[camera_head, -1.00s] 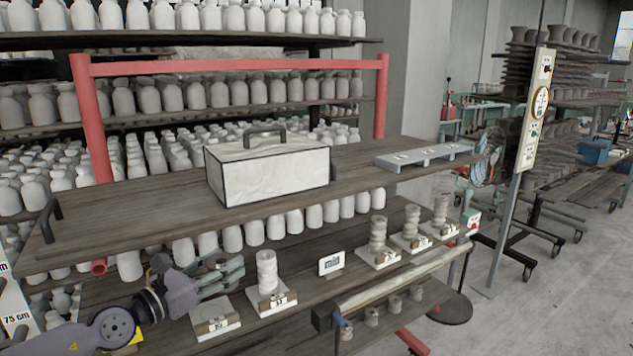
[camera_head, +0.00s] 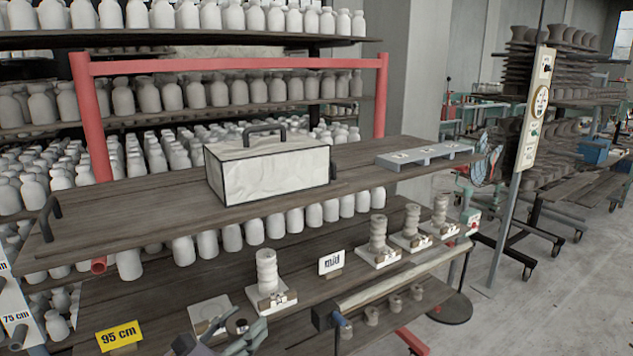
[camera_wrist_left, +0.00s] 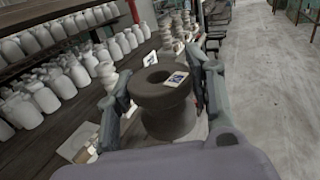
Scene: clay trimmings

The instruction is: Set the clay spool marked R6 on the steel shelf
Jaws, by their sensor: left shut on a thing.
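A dark grey clay spool (camera_wrist_left: 165,108) with a flared rim and a round hole is between the fingers of my left gripper (camera_wrist_left: 163,88) in the left wrist view. A small white tag with a dark mark lies on its rim; I cannot read it. In the head view my left gripper (camera_head: 232,335) is at the bottom edge, shut on the spool (camera_head: 237,326), which shows only partly. The steel shelf (camera_head: 432,155) is a low grey stand on the upper board at right, with several pale labels on top. My right gripper is not in view.
A white box (camera_head: 268,172) with a dark handle stands on the upper board. Pale bases with stacked spools (camera_head: 267,268) line the lower board, around a "mid" sign (camera_head: 331,262). A yellow "95 cm" sign (camera_head: 119,336) is at lower left. Bare board lies between box and steel shelf.

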